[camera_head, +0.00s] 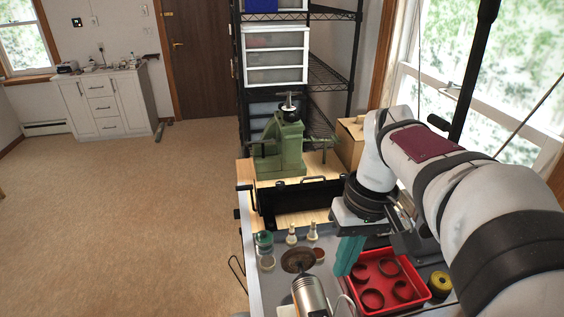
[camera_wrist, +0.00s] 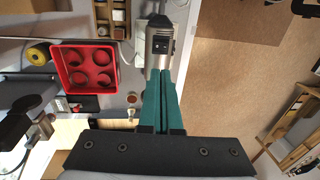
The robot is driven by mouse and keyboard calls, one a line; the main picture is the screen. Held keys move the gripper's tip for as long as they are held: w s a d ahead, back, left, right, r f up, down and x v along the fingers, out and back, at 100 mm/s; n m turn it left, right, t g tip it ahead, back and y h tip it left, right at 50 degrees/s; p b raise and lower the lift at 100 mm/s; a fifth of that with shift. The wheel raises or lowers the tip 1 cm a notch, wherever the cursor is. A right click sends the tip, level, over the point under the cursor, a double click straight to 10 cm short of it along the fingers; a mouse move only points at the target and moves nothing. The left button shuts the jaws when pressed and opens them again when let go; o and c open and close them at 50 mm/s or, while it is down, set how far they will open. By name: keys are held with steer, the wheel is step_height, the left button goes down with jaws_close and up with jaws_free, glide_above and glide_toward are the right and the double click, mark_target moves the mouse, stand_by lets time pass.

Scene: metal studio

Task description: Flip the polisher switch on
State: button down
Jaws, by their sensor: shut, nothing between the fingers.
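The polisher (camera_head: 312,296) is a silver cylinder with a brown round wheel (camera_head: 298,260) at its far end. It stands at the front of the bench, its lower part cut off by the picture edge. The polisher also shows at the top of the wrist view (camera_wrist: 168,25), with a black switch plate (camera_wrist: 163,45) on its side facing the camera. The switch's position is too small to tell. My gripper (camera_head: 343,273) has teal fingers, shut and empty, pointing down to the right of the polisher. In the wrist view its fingertips (camera_wrist: 165,72) appear just below the switch plate; contact cannot be told.
Small bottles (camera_head: 291,234) and a green-lidded jar (camera_head: 264,241) stand behind the wheel.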

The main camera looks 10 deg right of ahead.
steer(key=shift+a, duration=0.7)
steer(key=f, duration=0.4)
steer(key=a+f, duration=0.1)
steer(key=f, duration=0.8)
steer(key=shift+a+f, duration=0.35)
steer(key=shift+f, duration=0.05)
